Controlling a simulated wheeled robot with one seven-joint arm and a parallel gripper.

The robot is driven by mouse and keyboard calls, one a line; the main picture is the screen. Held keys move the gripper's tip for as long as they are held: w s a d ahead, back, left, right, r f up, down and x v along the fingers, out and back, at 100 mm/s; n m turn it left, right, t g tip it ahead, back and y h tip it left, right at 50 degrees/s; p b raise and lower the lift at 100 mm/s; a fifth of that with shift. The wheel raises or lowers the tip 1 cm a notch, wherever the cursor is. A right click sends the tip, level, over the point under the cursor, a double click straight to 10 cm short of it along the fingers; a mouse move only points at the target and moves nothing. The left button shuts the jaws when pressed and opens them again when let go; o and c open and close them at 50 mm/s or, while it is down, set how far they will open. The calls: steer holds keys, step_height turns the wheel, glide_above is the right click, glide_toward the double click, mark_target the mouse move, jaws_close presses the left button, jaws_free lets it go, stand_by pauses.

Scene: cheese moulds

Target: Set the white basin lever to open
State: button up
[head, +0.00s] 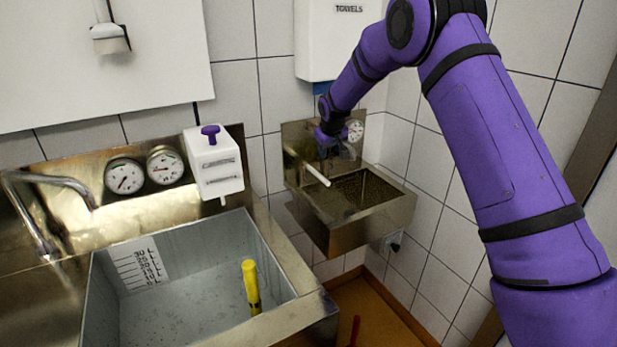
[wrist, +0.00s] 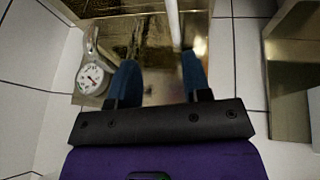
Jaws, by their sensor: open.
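A small metal hand basin (head: 375,215) hangs on the tiled wall, right of the big sink. A white bar (head: 317,175), which looks like the basin lever, slants out over its left side. It also shows in the wrist view (wrist: 173,20), running from the top edge down towards the space between my fingers. My gripper (head: 336,150) is at the back of the basin, close to the wall end of the bar. In the wrist view my gripper (wrist: 160,75) is open, its two blue fingers apart with nothing clearly between them. The bar's wall end is partly hidden, and I cannot tell whether a finger touches it.
A round gauge (head: 355,130) sits behind the basin, right of my gripper. A towel box (head: 320,50) hangs above. At left are a large sink (head: 190,270) holding a yellow-handled tool (head: 251,287), a white dispenser (head: 216,165) and two gauges.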

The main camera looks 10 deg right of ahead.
mark_target(320, 175)
steer(key=x, duration=0.4)
steer(key=a+x, duration=0.1)
steer(key=x, duration=0.4)
steer(key=a+x, duration=0.1)
steer(key=x, duration=0.3)
steer(key=shift+w+f, duration=0.15)
steer(key=shift+f, duration=0.2)
jaws_close()
